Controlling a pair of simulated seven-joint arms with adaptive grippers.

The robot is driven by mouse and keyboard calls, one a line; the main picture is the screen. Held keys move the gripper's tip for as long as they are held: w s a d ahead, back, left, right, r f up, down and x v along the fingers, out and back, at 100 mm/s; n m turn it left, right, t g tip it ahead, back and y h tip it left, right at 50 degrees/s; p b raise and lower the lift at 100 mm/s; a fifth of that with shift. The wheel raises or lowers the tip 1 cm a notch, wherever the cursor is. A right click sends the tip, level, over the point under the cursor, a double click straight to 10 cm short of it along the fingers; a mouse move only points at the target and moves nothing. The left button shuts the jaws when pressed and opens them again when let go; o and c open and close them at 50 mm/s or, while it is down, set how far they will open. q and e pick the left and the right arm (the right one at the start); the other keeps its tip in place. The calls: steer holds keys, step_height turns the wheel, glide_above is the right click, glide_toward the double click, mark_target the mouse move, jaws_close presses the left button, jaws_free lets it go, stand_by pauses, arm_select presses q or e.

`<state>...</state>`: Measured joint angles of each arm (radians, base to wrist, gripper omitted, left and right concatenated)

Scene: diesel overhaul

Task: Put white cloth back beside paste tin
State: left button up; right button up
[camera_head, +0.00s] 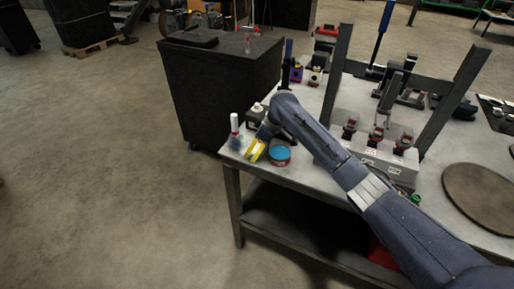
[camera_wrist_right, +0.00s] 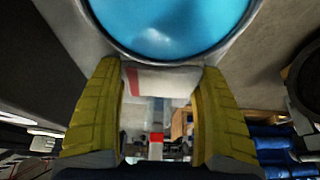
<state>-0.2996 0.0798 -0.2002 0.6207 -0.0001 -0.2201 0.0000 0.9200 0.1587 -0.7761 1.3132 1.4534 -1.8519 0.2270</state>
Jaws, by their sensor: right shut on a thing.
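My right gripper (camera_head: 254,150) is low over the near left corner of the workbench. In the right wrist view its two yellow fingers (camera_wrist_right: 161,80) are shut on a white piece with a red edge, the white cloth (camera_wrist_right: 172,79). In the head view I cannot make the cloth out behind the gripper. The paste tin (camera_head: 279,155), round with a blue top, stands on the bench just right of the fingers. Its blue top (camera_wrist_right: 170,18) also fills the upper part of the right wrist view, close to the cloth. My left gripper is not in view.
A white-capped bottle (camera_head: 234,125) stands left of the gripper near the bench edge, and a small container (camera_head: 255,112) stands behind. A grey block with red clamps (camera_head: 378,155) and a round brown disc (camera_head: 482,195) are to the right. A black cabinet (camera_head: 215,85) is behind.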

steer(key=o, duration=1.1)
steer(key=shift+f, duration=0.1)
steer(key=v, duration=1.2)
